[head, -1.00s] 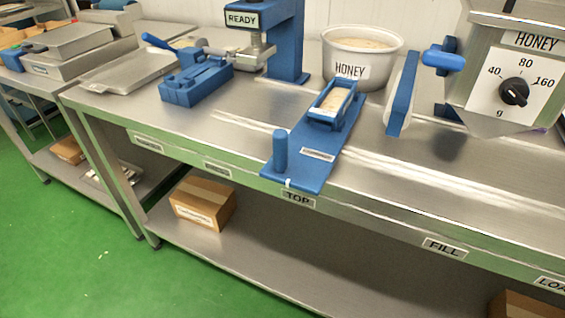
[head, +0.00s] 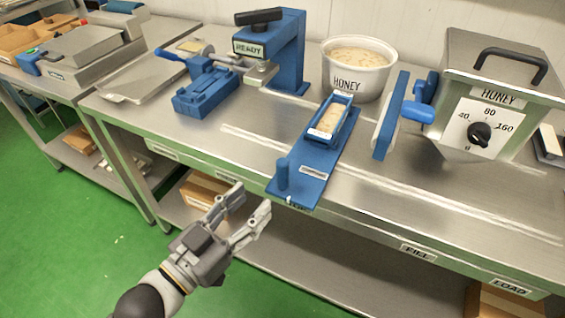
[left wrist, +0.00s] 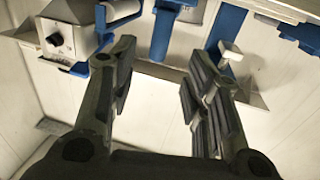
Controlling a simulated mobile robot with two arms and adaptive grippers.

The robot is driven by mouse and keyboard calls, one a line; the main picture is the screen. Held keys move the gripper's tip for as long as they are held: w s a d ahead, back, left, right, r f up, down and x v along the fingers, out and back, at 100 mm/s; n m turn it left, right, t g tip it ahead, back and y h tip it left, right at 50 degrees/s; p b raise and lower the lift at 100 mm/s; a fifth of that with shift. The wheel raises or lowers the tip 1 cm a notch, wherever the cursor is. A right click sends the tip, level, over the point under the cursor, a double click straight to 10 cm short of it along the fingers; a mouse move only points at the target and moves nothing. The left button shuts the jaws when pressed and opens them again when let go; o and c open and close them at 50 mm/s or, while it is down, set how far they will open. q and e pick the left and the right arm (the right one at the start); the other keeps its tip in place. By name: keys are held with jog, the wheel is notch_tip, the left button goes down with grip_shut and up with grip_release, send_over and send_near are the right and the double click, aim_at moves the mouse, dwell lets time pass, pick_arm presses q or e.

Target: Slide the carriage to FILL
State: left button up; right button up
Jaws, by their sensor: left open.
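The blue carriage (head: 312,168) lies on the steel table with its front end at the table's front edge, by the label there. It has an upright blue post handle (head: 282,174) at its front end and a tray of pale filling (head: 330,118) at its back. The FILL label (head: 418,252) is on the table's front edge, to the right of the carriage. My left gripper (head: 253,204) is open and empty, in front of the table edge, to the left of and lower than the post, not touching it. My right gripper is not in view.
A honey tub (head: 357,72) stands behind the carriage. A honey dispenser with a dial (head: 487,128) and a blue paddle (head: 390,118) stand to its right. A blue press (head: 288,50) is behind left. The LOAD label (head: 510,286) is further right. Table front is mostly clear.

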aim_at(279, 177)
pick_arm(q)
jog(key=p+x, duration=0.1)
jog(key=x, duration=0.9)
jog(key=shift+w+d+f, duration=0.1)
jog(key=shift+w+d, duration=0.1)
jog(key=shift+w, duration=0.1)
grip_shut()
